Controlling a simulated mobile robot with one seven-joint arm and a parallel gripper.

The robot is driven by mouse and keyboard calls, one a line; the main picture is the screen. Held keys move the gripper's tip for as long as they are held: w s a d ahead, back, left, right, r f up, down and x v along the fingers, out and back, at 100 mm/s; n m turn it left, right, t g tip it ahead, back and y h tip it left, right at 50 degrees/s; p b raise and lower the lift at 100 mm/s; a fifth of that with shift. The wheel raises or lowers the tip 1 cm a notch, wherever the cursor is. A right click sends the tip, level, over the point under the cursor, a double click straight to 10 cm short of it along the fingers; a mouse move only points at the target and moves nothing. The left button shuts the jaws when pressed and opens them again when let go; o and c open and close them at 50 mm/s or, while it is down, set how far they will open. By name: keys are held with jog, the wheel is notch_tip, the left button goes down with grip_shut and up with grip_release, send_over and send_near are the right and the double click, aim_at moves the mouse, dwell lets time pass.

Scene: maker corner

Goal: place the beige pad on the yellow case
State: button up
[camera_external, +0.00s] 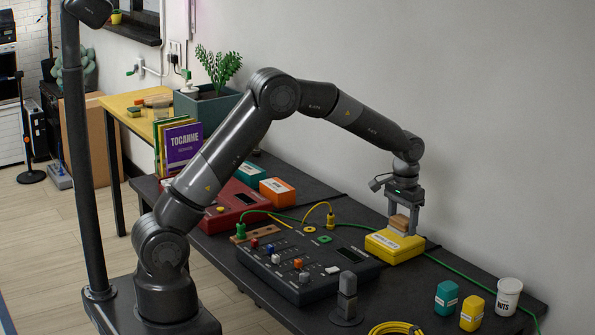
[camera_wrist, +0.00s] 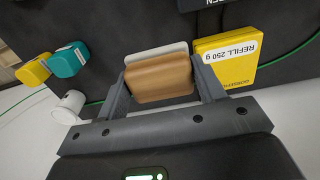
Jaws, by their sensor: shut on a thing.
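My gripper (camera_external: 402,228) is shut on the beige pad (camera_external: 399,221), a tan block with rounded edges. In the wrist view the pad (camera_wrist: 158,80) sits between the two fingers (camera_wrist: 160,70), with a pale strip showing along its far edge. The yellow case (camera_external: 385,248) lies flat on the dark table, right below the gripper in the external view. In the wrist view the yellow case (camera_wrist: 243,75), with a white label, shows to the right of the pad, partly hidden by a finger. I cannot tell whether the pad touches the case.
A dark control panel (camera_external: 310,272) with knobs stands left of the case. A teal container (camera_external: 446,298), a yellow container (camera_external: 472,314) and a white cup (camera_external: 508,297) stand to the right, near the front. A green cable (camera_external: 460,266) runs behind them, near the wall.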

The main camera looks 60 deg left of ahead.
jog(key=w+a, duration=0.2)
jog(key=a, duration=0.2)
send_over(388, 240)
notch_tip(388, 240, down, 6)
jog(key=shift+f, duration=2.1)
jog(key=shift+f, duration=0.1)
jog(key=o, duration=1)
